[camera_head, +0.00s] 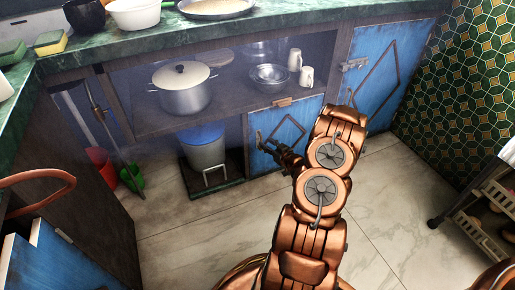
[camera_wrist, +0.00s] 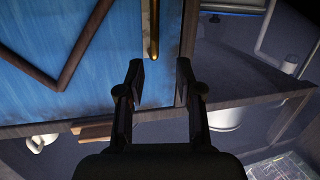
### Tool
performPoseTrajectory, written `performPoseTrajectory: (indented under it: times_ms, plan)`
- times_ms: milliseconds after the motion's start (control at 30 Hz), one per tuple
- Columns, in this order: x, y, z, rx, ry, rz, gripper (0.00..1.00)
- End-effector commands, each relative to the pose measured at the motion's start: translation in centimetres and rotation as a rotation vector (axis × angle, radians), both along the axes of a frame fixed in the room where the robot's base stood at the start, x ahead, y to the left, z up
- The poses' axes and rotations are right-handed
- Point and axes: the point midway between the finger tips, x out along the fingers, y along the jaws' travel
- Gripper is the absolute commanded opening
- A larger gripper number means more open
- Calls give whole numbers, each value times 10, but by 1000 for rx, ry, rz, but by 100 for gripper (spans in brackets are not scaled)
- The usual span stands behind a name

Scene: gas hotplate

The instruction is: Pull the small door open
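The small blue door (camera_head: 285,128) is in the lower cabinet, with a dark diamond-shaped moulding, and looks closed. Its thin brass handle (camera_head: 258,140) stands upright near the door's left edge. In the wrist view the blue door (camera_wrist: 50,60) fills the upper left, and the brass handle (camera_wrist: 154,30) hangs down from the top edge, its end lined up with the gap between my fingertips. My gripper (camera_wrist: 160,70) is open, with nothing between the fingers that I can be sure of. In the head view my gripper (camera_head: 277,149) is close to the handle; contact cannot be told.
A shelf above holds a white pot (camera_head: 185,95), a glass bowl (camera_head: 270,78) and white mugs (camera_head: 306,77). A bin with a blue lid (camera_head: 203,148) stands left of the door. A larger blue door (camera_head: 385,62) is right. The tiled floor (camera_head: 185,230) in front is clear.

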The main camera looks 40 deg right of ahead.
Motion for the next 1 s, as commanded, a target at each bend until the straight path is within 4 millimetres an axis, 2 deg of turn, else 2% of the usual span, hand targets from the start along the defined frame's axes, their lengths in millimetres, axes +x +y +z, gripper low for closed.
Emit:
performPoseTrajectory:
  times_ms: [33,100,233,367,467,800,1000]
  plan:
    - [-9,-1,-20,15,-35,-8,36]
    - [-17,-2,-28,23,-77,-13,36]
    - [-27,-1,-37,36,-134,-18,36]
    - [-28,0,-39,39,-161,-16,36]
    - [-21,1,-38,39,-165,-13,36]
    - [22,-4,-40,39,-163,-11,36]
    - [41,-8,-39,39,-163,-14,36]
